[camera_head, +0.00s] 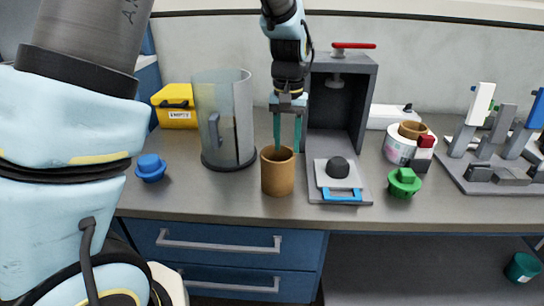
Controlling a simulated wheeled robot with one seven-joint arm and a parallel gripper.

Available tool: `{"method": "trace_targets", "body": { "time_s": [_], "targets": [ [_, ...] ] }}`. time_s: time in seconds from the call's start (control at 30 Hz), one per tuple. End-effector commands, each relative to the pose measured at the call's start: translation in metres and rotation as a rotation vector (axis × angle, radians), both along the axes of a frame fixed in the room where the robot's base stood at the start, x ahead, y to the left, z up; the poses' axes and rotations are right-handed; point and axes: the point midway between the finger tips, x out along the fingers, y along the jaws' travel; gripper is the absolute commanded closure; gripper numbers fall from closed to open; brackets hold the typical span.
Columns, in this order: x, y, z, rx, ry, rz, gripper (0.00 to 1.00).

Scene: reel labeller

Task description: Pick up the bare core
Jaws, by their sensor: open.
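The bare core (277,176) is a brown, open-topped cardboard cylinder standing upright on the grey bench. My gripper (287,148) points straight down directly over it with its two teal fingers apart. The left fingertip overlaps the core's open mouth in the picture, and the right fingertip lies by the right part of its rim. I cannot tell whether either finger touches the core or reaches inside it.
A clear cylindrical guard (226,120) stands close left. A dark grey press (340,105) with a red lever stands close right. A blue knob (151,167), green knob (404,183), label roll (400,150), yellow box (175,106) and rack (490,172) share the bench (240,205).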

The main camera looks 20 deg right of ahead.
Motion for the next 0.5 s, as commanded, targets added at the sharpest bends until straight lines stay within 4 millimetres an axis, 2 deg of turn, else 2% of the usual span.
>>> {"method": "trace_targets", "body": {
  "time_s": [0.03,0.13,0.5],
  "targets": [
    [-0.005,-0.009,-0.011,0.005,0.002,-0.016,0.55],
    [-0.008,-0.018,-0.018,0.007,0.003,-0.028,0.55],
    [-0.010,-0.018,-0.065,0.008,0.005,-0.030,0.55]
  ]
}}
